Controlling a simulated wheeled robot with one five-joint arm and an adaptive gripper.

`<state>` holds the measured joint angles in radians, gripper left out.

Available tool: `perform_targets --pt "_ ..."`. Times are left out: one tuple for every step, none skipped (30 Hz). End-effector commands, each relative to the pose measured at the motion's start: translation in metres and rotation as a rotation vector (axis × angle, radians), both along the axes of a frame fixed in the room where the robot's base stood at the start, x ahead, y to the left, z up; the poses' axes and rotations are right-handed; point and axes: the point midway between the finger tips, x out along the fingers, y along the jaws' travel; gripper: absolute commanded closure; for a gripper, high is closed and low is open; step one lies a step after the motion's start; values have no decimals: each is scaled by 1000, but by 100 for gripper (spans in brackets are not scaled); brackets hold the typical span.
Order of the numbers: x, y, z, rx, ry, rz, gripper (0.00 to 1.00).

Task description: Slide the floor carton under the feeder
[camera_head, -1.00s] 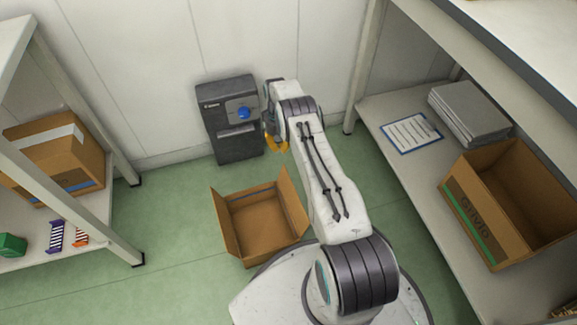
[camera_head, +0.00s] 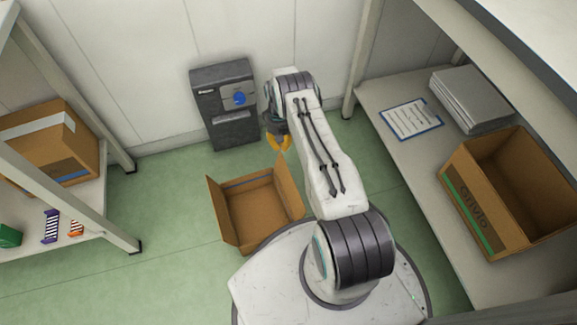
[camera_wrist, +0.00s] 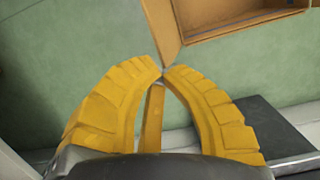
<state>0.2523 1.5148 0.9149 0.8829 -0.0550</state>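The floor carton (camera_head: 256,211) is an open brown box with its flaps spread, standing on the green floor in front of my base. Its flap and rim show at the top right of the wrist view (camera_wrist: 235,25). The feeder (camera_head: 222,130) is a dark grey box with a blue knob, against the back wall beyond the carton. My gripper (camera_head: 279,149) points downward behind the carton's far right corner, right of the feeder. In the wrist view its yellow fingertips (camera_wrist: 161,74) come together with nothing between them, apart from the carton.
A shelf (camera_head: 75,212) on the left holds a closed carton (camera_head: 50,150) and small coloured items. The shelf on the right (camera_head: 385,145) holds a clipboard (camera_head: 412,119), grey stack (camera_head: 470,98) and open carton (camera_head: 460,215). Floor between carton and feeder is clear.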

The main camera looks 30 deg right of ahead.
Motion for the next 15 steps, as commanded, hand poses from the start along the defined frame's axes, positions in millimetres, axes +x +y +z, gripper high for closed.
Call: perform_targets --pt "-4 1 -2 0 1 0 100" --pt "-6 1 -1 0 1 0 100" --pt "-8 1 -1 0 0 0 100" --pt "-11 2 -2 0 2 0 100" --pt "-13 2 -2 0 1 0 100" --pt "-15 3 -1 0 0 0 100" --pt "-18 3 -1 0 1 0 100" --pt "-20 4 -1 1 1 0 100" --pt "-23 4 -1 1 1 0 100" --pt "-25 5 -1 1 1 0 100" --pt "-28 5 -1 1 1 0 100" --pt "-30 6 -3 1 1 0 100" --pt "-32 6 -3 1 0 0 100" --pt "-35 7 -3 1 0 0 100" --pt "-38 7 -3 1 1 0 100"
